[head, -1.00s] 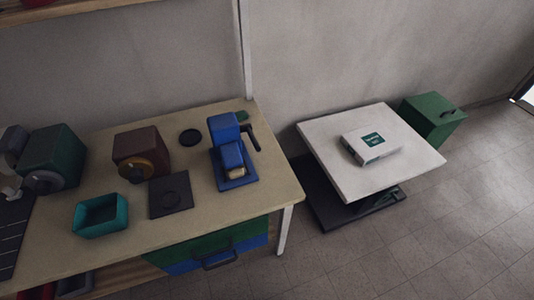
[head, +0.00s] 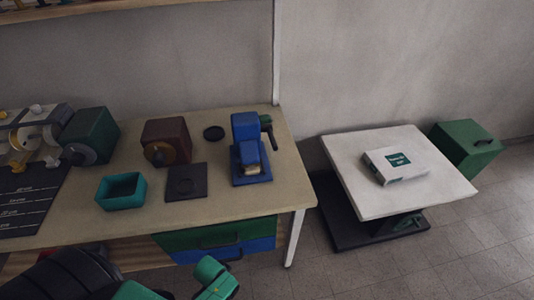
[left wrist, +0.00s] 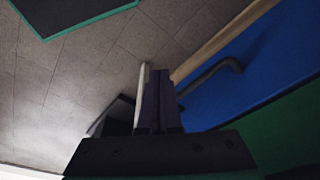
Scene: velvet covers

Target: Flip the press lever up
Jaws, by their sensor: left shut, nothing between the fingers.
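The blue press (head: 250,158) stands near the right end of the workbench. Its dark lever (head: 272,137) is on the press's right side, and its end hangs downward. My left gripper (left wrist: 158,76) shows in the left wrist view with its two dark fingers together and nothing between them. It is near the bench's drawer front, away from the press, which that view does not show. In the head view, only black and green parts of my arm show at the bottom edge. My right gripper is in neither view.
Left of the press are a black disc (head: 214,132), a dark square plate (head: 201,183), a brown box with a dial (head: 166,137) and a teal tray (head: 123,202). Drawers (head: 216,243) sit under the bench edge. A white lift table (head: 368,203) stands to the right.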

